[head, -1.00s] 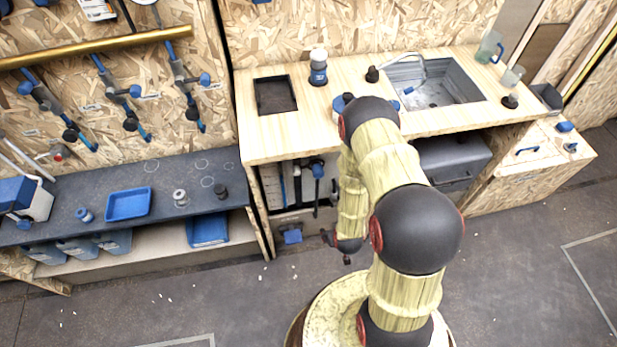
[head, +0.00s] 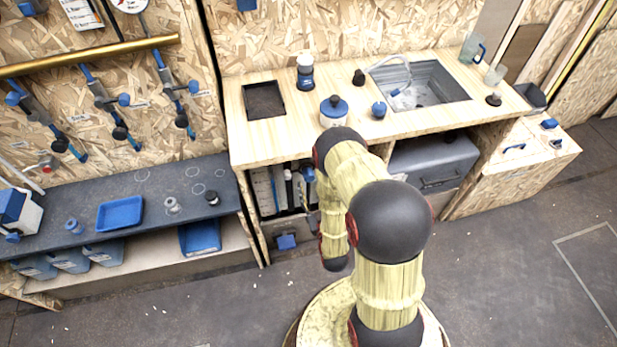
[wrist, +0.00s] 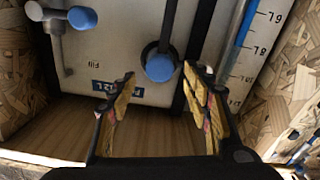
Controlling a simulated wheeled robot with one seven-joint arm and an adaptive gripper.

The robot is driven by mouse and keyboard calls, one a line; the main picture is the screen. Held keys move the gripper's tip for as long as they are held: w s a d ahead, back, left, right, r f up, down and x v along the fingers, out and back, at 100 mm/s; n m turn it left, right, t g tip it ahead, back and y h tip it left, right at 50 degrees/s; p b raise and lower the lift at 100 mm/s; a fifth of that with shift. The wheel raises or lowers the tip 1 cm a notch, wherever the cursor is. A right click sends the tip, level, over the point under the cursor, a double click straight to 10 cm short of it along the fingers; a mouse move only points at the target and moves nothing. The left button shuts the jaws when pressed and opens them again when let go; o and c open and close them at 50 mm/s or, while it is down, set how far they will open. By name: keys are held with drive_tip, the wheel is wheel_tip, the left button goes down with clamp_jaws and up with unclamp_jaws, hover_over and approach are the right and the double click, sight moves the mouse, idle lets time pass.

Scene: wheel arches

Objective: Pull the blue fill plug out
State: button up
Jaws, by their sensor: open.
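A round blue plug head (wrist: 160,67) on a dark stem and collar stands out from a pale tank panel (wrist: 120,30) in the wrist view. A "Fill" label, upside down in that view, is to its left. My gripper (wrist: 158,76) is open, with its fingertips on either side of the blue head. I see no clear contact with it. In the head view a blue knob (head: 308,174) shows in the open bay under the counter. My arm covers much of this bay, and the gripper is hard to make out there.
A grey tap with a blue end (wrist: 82,18) sits left of the plug in the wrist view. A level scale with a blue strip is on the right. Wooden bay walls lie close on both sides. The counter (head: 290,130) is above the bay.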

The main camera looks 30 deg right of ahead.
sight(310, 179)
drive_tip(key=shift+b+x, duration=0.5)
drive_tip(key=shift+x, duration=2.05)
drive_tip(key=c, duration=0.3)
clamp_jaws()
